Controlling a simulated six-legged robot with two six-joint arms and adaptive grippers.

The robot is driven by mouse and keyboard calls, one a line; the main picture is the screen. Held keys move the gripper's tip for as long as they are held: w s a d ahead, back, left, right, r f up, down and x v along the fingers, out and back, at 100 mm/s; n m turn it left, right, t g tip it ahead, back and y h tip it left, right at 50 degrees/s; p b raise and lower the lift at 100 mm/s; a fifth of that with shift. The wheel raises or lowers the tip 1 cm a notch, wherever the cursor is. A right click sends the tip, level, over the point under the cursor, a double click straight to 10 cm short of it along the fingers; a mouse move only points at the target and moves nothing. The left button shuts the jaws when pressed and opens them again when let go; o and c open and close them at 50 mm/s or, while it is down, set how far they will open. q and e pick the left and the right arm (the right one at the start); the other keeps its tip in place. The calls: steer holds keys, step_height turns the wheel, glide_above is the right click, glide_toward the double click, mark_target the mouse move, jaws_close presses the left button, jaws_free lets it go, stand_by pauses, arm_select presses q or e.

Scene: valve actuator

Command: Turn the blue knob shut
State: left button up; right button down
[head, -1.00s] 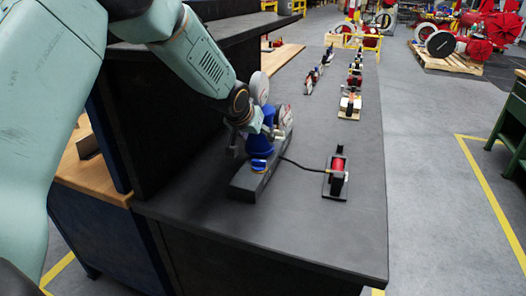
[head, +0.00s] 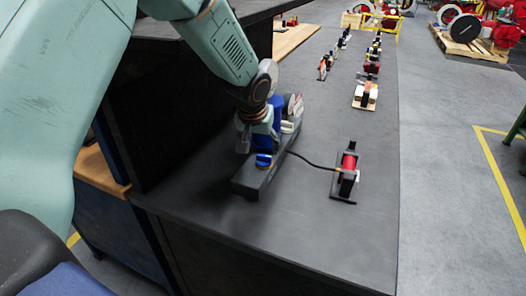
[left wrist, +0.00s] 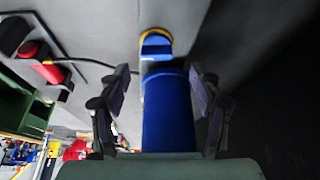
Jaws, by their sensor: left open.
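The blue knob (head: 263,160) sits on a yellow ring at the near end of a dark base (head: 245,182) on the bench. In the left wrist view the blue knob (left wrist: 156,46) lies beyond the fingertips, near the top middle. A blue valve body (left wrist: 168,110) stands behind the knob and shows between the two fingers. My left gripper (left wrist: 160,78) is open, its fingers on either side of the blue body; I cannot tell whether they touch it. In the head view my left gripper (head: 258,132) is partly hidden by its wrist and the valve parts. My right gripper is not in view.
A red cylinder in a black stand (head: 347,172) is to the right, joined to the valve by a black cable (head: 305,160). Other small devices (head: 366,90) stand farther back. A dark upright panel (head: 170,120) is close on the left. The bench front (head: 300,235) is clear.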

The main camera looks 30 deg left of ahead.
mark_target(263, 155)
arm_select(q)
steer(key=f, duration=0.1)
steer(key=w+f, duration=0.1)
steer(key=f, duration=0.1)
steer(key=shift+w+d+f, duration=0.1)
steer(key=shift+w+d, duration=0.1)
steer(key=shift+d, duration=0.15)
steer(key=shift+w+a+f, duration=0.2)
steer(key=shift+a+f, duration=0.05)
steer(key=shift+f, duration=0.25)
steer(key=shift+a, duration=0.15)
steer(key=shift+s+r, duration=0.1)
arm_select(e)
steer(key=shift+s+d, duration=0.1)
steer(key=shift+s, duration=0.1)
